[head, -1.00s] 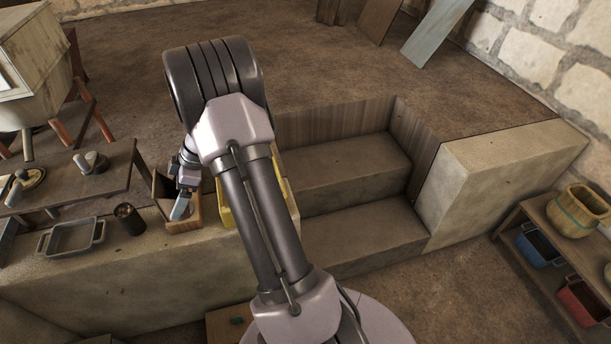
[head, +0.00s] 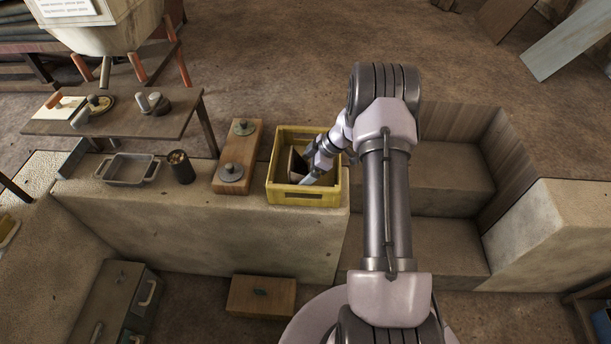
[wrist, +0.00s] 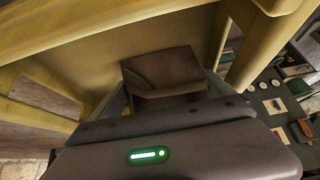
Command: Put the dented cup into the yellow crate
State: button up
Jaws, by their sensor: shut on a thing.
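The yellow crate (head: 305,196) stands on the stone ledge. The dented cup (head: 296,164), dark brown, is inside the crate's opening in the head view, tilted, with its lower part hidden by the crate's front wall and my gripper. My gripper (head: 308,178) reaches into the crate from the right and is shut on the cup. In the wrist view the brown cup (wrist: 165,75) shows a bent, creased side ahead of my gripper, with the yellow crate (wrist: 95,40) walls around it. I cannot tell whether the cup touches the crate floor.
A wooden board (head: 240,155) with two round metal knobs lies left of the crate. A dark can (head: 180,167) and a grey tray (head: 128,169) stand further left on the ledge. Steps (head: 450,185) lie to the right of the crate.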

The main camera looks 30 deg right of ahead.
jog(key=shift+f, duration=0.4)
jog(key=shift+f, duration=0.25)
jog(key=o, duration=1.2)
jog(key=shift+r, duration=0.1)
jog(key=shift+o, duration=0.2)
jog(key=shift+r, duration=0.25)
jog(key=p+v, duration=0.4)
jog(key=v, duration=0.8)
jog(key=s+a+r+m+h, duration=0.1)
jog(key=s+a+r+m, duration=0.2)
jog(key=a+r, duration=0.75)
jog(key=s+a+r+m+h, duration=0.1)
jog(key=s+a+r+m, duration=0.45)
jog(key=r, duration=0.75)
jog(key=s+a+r+m+t, duration=0.1)
jog(key=s+a+r+m, duration=0.1)
jog(key=s+a, duration=0.3)
jog(key=s+a+r+m+t+h, duration=0.1)
jog(key=s+a+m, duration=0.4)
jog(key=s, duration=0.6)
jog(key=shift+s+a+r, duration=0.35)
jog(key=shift+a+r, duration=0.15)
jog(key=shift+r, duration=0.3)
